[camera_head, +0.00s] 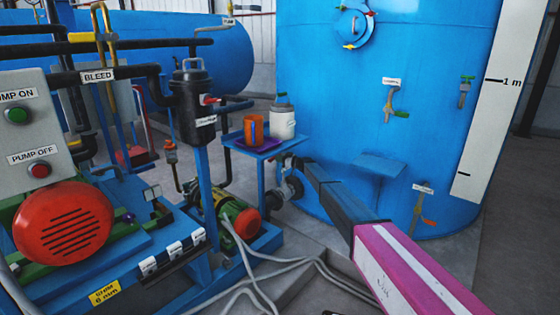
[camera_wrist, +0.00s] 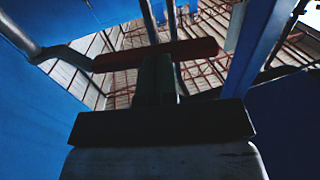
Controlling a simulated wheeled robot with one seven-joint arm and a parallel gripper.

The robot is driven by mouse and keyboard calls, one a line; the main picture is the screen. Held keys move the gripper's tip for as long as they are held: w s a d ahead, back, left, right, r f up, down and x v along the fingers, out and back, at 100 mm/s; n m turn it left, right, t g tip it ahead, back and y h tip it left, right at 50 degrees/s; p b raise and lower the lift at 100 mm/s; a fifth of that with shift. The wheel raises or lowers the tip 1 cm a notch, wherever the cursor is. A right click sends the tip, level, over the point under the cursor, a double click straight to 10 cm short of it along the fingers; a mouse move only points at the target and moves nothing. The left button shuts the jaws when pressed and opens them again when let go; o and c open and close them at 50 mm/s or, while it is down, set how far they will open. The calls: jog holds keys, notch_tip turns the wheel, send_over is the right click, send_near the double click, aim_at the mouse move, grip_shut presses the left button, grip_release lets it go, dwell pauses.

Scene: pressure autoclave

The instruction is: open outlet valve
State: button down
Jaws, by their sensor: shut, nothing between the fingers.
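A red bar-shaped handle (camera_wrist: 115,61) lies across the wrist view, with a grey pipe running to its left. It looks like a valve lever, but I cannot read a label for it. My gripper (camera_wrist: 158,62) is shut and empty, its dark fingers overlapping the middle of the red bar in the picture. I cannot tell whether they touch it. In the head view my arm reaches from the lower right to the flanged pipe (camera_head: 289,187) low beside the blue tank (camera_head: 330,90). The fingertips are hidden there, and the red handle is not clearly visible.
A small blue stand (camera_head: 261,178) holds an orange cup (camera_head: 253,130) and a white bottle (camera_head: 282,122) just left of my arm. Other valves (camera_head: 396,112) (camera_head: 424,220) sit on the tank front. Pale hoses (camera_head: 265,265) lie on the floor.

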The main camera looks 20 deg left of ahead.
jog(key=shift+a, duration=1.75)
jog(key=s+d+f+m+h, duration=0.2)
jog(key=s+d, duration=0.7)
jog(key=d, duration=0.4)
jog(key=s+d+f+m+g+h, duration=0.1)
jog(key=s+d+f+m+h, duration=0.15)
jog(key=s+d, duration=0.8)
jog(key=s+d+f+m+h, duration=0.1)
jog(key=s+d+f+h, duration=0.15)
jog(key=s+d, duration=0.85)
jog(key=s+d+m+h, duration=0.5)
jog(key=s+d, duration=0.9)
jog(key=d, duration=0.3)
jog(key=s+d+m+g+h, duration=0.1)
jog(key=s+d+m+h, duration=0.4)
jog(key=s+d, duration=1)
jog(key=d+m, duration=0.1)
jog(key=d, duration=0.1)
jog(key=shift+d+g+h, duration=0.3)
jog(key=shift+d+h, duration=0.05)
jog(key=shift+h, duration=0.05)
jog(key=shift+r, duration=0.1)
